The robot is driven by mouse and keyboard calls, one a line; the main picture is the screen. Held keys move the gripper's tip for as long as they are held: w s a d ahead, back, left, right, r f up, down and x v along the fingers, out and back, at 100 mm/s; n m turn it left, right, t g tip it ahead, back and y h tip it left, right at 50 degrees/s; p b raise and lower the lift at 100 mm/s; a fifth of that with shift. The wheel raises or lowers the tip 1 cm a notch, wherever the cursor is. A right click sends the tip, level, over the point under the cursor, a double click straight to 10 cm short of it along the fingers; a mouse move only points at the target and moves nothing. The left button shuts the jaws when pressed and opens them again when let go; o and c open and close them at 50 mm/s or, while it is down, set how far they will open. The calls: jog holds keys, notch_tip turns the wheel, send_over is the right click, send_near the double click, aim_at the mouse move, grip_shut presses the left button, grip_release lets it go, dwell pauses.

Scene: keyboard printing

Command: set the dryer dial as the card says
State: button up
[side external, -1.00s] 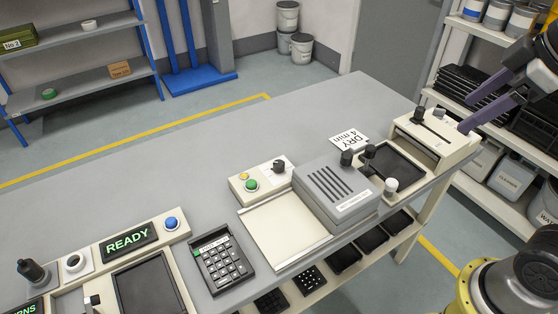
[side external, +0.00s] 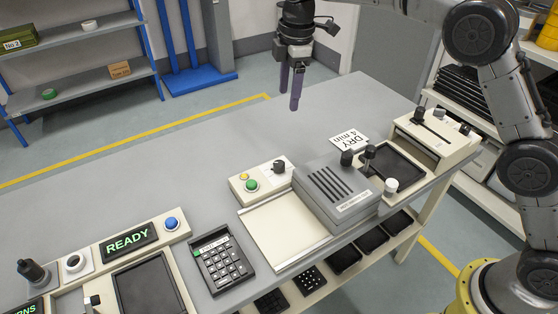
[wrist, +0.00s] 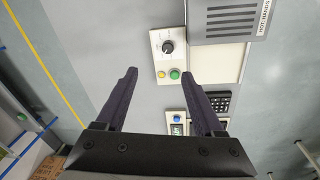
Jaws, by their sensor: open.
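The card (side external: 349,138) reads "DRY 4 min" and lies on the bench behind the grey slotted dryer hood (side external: 325,186). A black dial (side external: 279,167) sits on a cream control box (side external: 236,186), left of the hood. In the wrist view the dial (wrist: 168,46) has marks around it, too small to read. A green button (side external: 251,186) and a yellow button (side external: 244,175) are on the same box. My gripper (side external: 290,98) is open and empty, high above the back of the bench, apart from the dial.
A cream plate (side external: 285,230) lies in front of the control box. A black knob (side external: 347,157) stands at the hood's back corner. A lever machine (side external: 436,138) is at the right, a keypad (side external: 222,262) and a READY display (side external: 129,240) at the left. The back of the bench (side external: 200,165) is clear.

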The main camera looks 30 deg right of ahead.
jog(key=g, duration=0.1)
send_near(279, 163)
notch_tip(279, 163, down, 9)
jog(key=shift+w+f, duration=0.15)
jog(key=shift+f, duration=0.05)
grip_shut()
dwell(0.5)
